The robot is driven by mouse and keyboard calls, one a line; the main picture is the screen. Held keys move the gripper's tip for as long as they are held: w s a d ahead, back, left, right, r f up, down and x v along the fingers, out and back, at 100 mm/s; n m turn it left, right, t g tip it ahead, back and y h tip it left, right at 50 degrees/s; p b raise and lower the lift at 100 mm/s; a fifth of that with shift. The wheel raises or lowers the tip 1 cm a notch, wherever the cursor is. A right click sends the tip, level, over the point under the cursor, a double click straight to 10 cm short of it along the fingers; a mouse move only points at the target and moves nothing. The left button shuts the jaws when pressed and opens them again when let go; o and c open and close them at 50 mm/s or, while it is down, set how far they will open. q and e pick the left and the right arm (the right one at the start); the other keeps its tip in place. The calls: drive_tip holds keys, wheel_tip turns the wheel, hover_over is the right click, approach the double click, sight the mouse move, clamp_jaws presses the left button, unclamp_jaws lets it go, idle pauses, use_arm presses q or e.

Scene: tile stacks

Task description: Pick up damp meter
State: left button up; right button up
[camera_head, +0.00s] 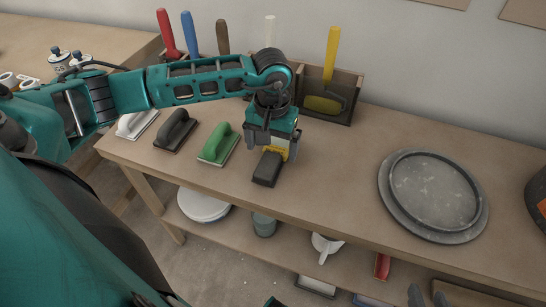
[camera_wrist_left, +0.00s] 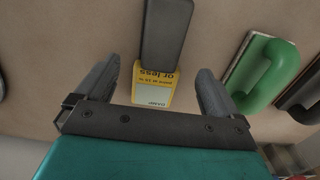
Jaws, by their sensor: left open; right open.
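The damp meter has a dark grey block-shaped body (camera_head: 267,169) and a yellow labelled part with a pale window. It lies on the workbench, and its label also shows in the left wrist view (camera_wrist_left: 153,84). My left gripper (camera_head: 272,150) is open above the meter's yellow end. In the left wrist view, the fingers of that gripper (camera_wrist_left: 158,75) are apart on either side of the label, with gaps to both. The far end of the dark body runs out of that view. My right gripper (camera_head: 428,297) shows only as two separated grey fingertips at the bottom edge.
A green-handled float (camera_head: 218,145), a black one (camera_head: 176,130) and a white one (camera_head: 138,123) lie left of the meter. A round grey tray (camera_head: 435,190) lies right. Behind stands a dark holder (camera_head: 345,88) with a yellow-handled tool. Bench (camera_head: 340,180) is clear between meter and tray.

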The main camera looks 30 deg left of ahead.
sight(273, 153)
use_arm(q)
wheel_tip(273, 153, down, 3)
drive_tip(key=shift+w+f, duration=0.1)
drive_tip(key=shift+w, duration=0.05)
drive_tip(key=shift+c, duration=0.3)
drive_tip(key=c, duration=1.2)
